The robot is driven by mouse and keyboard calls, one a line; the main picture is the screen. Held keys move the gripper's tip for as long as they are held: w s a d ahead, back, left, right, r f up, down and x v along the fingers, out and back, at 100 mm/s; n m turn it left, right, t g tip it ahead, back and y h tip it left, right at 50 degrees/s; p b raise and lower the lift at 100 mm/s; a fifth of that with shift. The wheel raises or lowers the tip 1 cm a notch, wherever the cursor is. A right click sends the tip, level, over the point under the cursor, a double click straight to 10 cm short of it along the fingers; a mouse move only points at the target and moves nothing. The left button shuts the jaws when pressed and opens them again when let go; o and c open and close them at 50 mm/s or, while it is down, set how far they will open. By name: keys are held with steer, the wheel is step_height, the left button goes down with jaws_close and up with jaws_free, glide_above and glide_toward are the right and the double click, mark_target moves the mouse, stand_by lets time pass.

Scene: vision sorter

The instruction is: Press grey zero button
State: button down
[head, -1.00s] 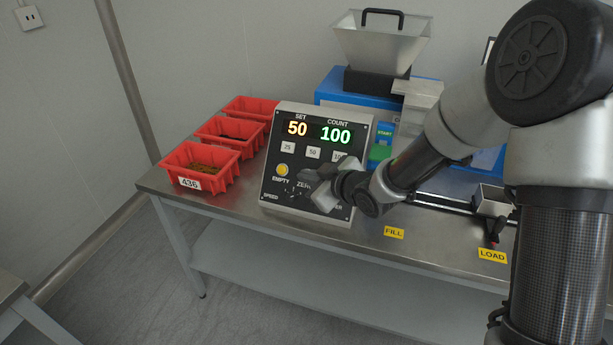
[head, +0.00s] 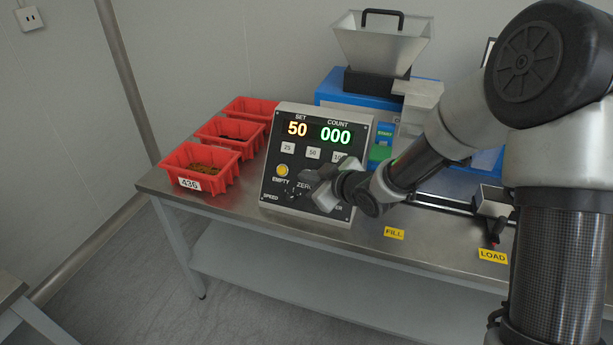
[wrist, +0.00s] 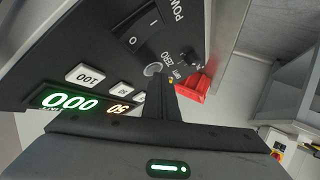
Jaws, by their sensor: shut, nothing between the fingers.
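The counter's control panel (head: 268,194) stands tilted on the bench. Its display reads SET 50 and COUNT 000 (head: 335,135), and the count also shows in the wrist view (wrist: 68,101). The round grey zero button (wrist: 152,70) sits beside the ZERO label in the wrist view. My gripper (head: 311,175) is shut and empty, with its fingers in front of the panel's lower middle, hiding the button in the head view. In the wrist view the fingertips (wrist: 158,82) are right at the grey button's edge; I cannot tell whether they touch it.
A yellow EMPTY button (head: 282,171) and a speed knob (head: 292,194) are left of my gripper. The power switch (wrist: 139,32) is near the zero button. Red bins (head: 200,166) stand left of the panel; a blue machine with a hopper (head: 380,45) stands behind.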

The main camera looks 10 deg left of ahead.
stand_by(0.4)
steer(key=shift+s+r, duration=0.45)
steer(key=shift+s, duration=0.2)
steer(key=shift+s+a+r+p, duration=0.15)
steer(key=shift+s+r, duration=0.3)
steer(key=shift+s, duration=0.25)
steer(key=shift+s+d+r+p, duration=0.1)
steer(key=shift+s+r+p, duration=0.05)
steer(key=shift+s+r, duration=0.45)
steer(key=shift+s+a+r+p, duration=0.15)
steer(key=shift+s+r, duration=0.2)
steer(key=shift+s, duration=0.4)
